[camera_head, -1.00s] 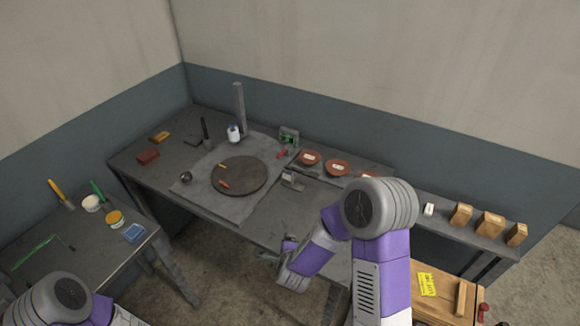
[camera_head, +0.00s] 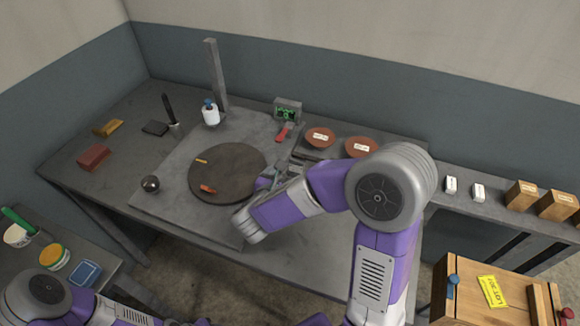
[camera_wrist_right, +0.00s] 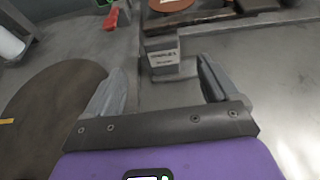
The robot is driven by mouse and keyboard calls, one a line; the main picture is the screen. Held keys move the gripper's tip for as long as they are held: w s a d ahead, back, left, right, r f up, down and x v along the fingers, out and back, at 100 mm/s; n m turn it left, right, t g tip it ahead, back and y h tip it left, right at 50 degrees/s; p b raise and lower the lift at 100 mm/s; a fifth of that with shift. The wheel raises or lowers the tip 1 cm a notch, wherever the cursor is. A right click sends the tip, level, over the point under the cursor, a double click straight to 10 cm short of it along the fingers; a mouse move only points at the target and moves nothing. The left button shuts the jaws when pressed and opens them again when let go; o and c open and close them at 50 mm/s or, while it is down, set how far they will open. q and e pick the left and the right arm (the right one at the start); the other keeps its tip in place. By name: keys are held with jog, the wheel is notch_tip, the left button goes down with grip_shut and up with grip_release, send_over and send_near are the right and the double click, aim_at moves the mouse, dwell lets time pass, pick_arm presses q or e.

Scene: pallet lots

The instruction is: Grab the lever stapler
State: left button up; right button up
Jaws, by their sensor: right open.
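A small grey block with a pale label (camera_wrist_right: 164,64) stands on the bench in the right wrist view, straight ahead between my fingers. It may be the lever stapler, but its lever is not clear. My right gripper (camera_wrist_right: 160,80) is open and empty, with its fingers on either side of the block's line and the block apart from them. In the head view the right gripper (camera_head: 270,178) is low over the bench beside the round dark disc, and my arm partly covers the block there. My left arm shows at the lower left; its gripper is out of view.
The round dark disc (camera_head: 222,188) lies left of the gripper. Behind are a red-handled item (camera_head: 283,132), a device with a green display (camera_head: 287,112) and reddish dishes (camera_head: 320,137) on a raised shelf. A grey post (camera_head: 215,75) stands at the back.

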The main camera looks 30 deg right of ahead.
aim_at(294, 166)
jog(key=shift+w+d+f, duration=0.2)
jog(key=shift+w+d, duration=0.1)
jog(key=x, duration=0.4)
jog(key=b+x, duration=0.1)
jog(key=x, duration=0.1)
jog(key=shift+w+d+r, duration=0.15)
jog(key=shift+w+d, duration=0.1)
jog(key=shift+c, duration=0.4)
